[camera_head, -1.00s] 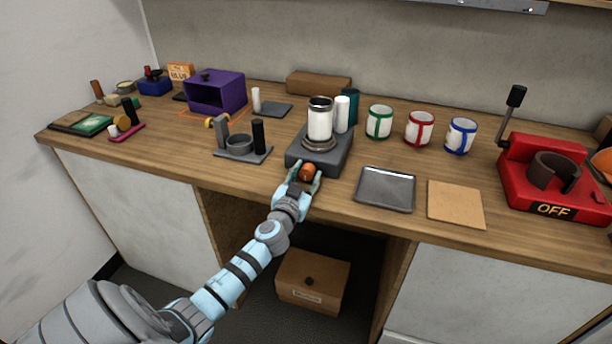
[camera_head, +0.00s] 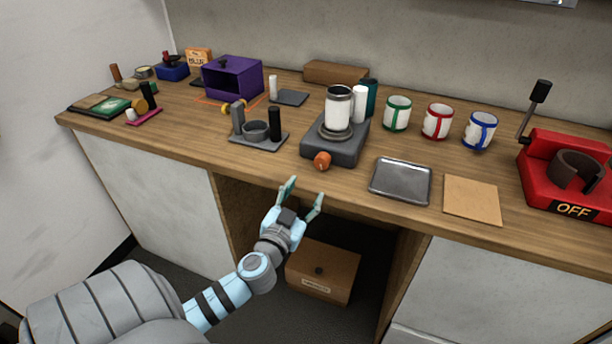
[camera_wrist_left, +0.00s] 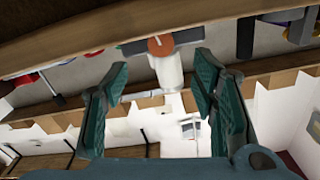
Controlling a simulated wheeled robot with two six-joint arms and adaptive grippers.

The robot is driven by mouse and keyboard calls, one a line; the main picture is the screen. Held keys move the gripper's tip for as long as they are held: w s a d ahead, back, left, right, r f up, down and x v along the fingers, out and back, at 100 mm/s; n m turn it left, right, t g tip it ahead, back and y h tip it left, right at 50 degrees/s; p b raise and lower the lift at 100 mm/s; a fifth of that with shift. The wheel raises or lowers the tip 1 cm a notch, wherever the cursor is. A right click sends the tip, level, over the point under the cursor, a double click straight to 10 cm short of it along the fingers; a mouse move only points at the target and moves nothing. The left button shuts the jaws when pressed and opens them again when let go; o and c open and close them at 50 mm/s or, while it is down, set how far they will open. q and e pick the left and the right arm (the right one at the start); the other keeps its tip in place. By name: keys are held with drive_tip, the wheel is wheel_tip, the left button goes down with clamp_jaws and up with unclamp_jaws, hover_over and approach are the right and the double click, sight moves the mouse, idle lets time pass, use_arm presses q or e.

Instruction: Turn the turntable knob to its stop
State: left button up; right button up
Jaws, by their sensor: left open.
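The orange turntable knob (camera_head: 322,160) is on the front of the grey turntable base (camera_head: 345,150). A white cup with dark bands (camera_head: 338,108) stands upright on the turntable. My left gripper (camera_head: 303,192) is open and empty, in front of the bench edge, lower than the knob and apart from it. In the left wrist view the open fingers (camera_wrist_left: 162,92) show with the knob (camera_wrist_left: 160,45) beyond them, near the top, and the white cup (camera_wrist_left: 168,72) behind it. My right gripper is not in view.
A grey tray (camera_head: 400,196) and a tan square (camera_head: 472,187) lie right of the turntable. Mugs with green (camera_head: 397,113), red (camera_head: 437,121) and blue (camera_head: 480,130) bands stand behind them. A grey holder (camera_head: 243,142) is left. A red press (camera_head: 540,165) marked OFF stands far right.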

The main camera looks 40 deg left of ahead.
sight(321, 164)
use_arm(q)
drive_tip(key=shift+m, duration=0.5)
drive_tip(key=b+x, duration=0.4)
drive_tip(key=x, duration=0.2)
drive_tip(key=b+x, duration=0.5)
drive_tip(key=x, duration=0.1)
drive_tip(key=shift+r, duration=0.2)
